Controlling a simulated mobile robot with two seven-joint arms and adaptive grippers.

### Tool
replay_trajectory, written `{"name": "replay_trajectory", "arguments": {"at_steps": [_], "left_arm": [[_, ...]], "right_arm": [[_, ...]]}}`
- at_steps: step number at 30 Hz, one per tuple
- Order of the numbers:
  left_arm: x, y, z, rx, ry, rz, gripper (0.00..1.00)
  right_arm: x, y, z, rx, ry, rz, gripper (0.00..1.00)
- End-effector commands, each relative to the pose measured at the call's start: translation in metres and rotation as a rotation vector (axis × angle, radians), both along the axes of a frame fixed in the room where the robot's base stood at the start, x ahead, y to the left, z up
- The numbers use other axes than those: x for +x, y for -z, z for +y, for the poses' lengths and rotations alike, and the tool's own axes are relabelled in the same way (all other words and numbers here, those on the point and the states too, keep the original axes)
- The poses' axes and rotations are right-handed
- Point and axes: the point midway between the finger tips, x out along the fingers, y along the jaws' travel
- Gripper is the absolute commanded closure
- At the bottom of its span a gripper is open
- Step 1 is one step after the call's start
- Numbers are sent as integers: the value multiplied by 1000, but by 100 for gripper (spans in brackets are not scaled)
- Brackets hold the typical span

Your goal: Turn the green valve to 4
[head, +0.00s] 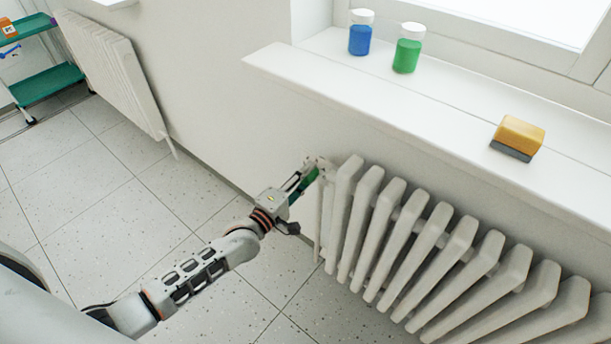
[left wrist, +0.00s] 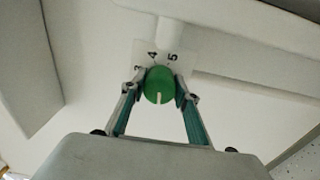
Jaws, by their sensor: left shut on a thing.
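The green valve (left wrist: 159,86) is a round knob with a white pointer line on its face, seen in the left wrist view. The line points down in that picture, toward my gripper. Behind the knob, a white plate (left wrist: 180,53) shows 3, 4 and 5, with the 4 above the knob. My left gripper (left wrist: 158,90) is shut on the knob, one finger on each side. In the head view my left gripper (head: 314,171) reaches the upper left end of the radiator; the green valve (head: 309,177) is partly hidden there. My right gripper is not in view.
The white ribbed radiator (head: 440,245) stands right of my left arm, beneath the white windowsill (head: 440,120). A blue jar (head: 360,38), a green jar (head: 407,52) and a yellow sponge (head: 519,135) sit on the sill. The tiled floor left of my arm is clear.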

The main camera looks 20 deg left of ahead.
Motion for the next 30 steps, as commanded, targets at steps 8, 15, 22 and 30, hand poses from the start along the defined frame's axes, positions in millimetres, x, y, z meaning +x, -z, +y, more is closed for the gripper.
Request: {"name": "replay_trajectory", "arguments": {"at_steps": [8, 15, 22, 30], "left_arm": [[1, -2, 0, 247, 0, -91, 92], [1, -2, 0, 461, -1, -170, 92], [1, -2, 0, 664, 0, -244, 92], [0, -1, 0, 907, 0, -330, 92]], "right_arm": [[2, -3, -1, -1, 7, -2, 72], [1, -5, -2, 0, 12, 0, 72], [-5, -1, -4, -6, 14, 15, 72], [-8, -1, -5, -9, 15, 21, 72]]}}
